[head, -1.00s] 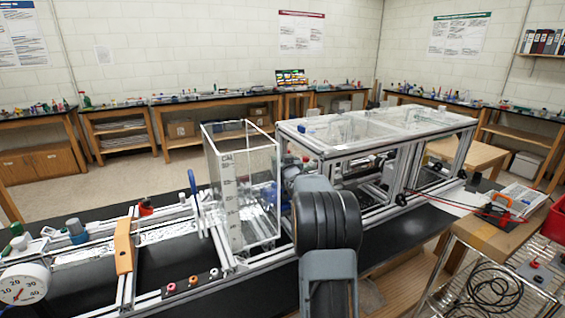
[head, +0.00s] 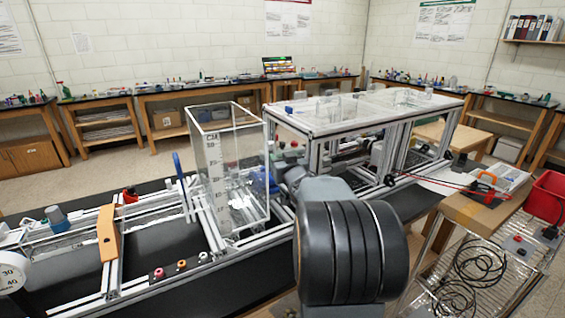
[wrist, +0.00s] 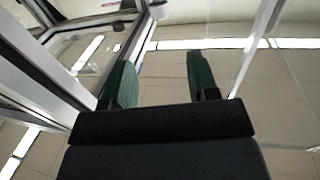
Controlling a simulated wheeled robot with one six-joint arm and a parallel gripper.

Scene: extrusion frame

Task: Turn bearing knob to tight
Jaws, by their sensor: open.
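I cannot tell for sure which part is the bearing knob. A black strip with three small round knobs (head: 182,266) in red, orange and pale colours lies on the frame's front rail in the head view. More small red and dark round parts (head: 282,146) show at the frame's middle, partly behind my arm. My gripper (wrist: 161,78) shows in the wrist view with its two green-padded fingers apart and nothing between them. In the head view my arm hides its own gripper. No knob is seen between or touching the fingers.
The aluminium extrusion frame (head: 112,245) runs across a black bench, with a clear tank (head: 232,170) on it. An orange bar (head: 108,232) crosses the left part. A wire cart (head: 485,265) with a red bin (head: 548,197) stands at the right. Floor shows beneath my gripper.

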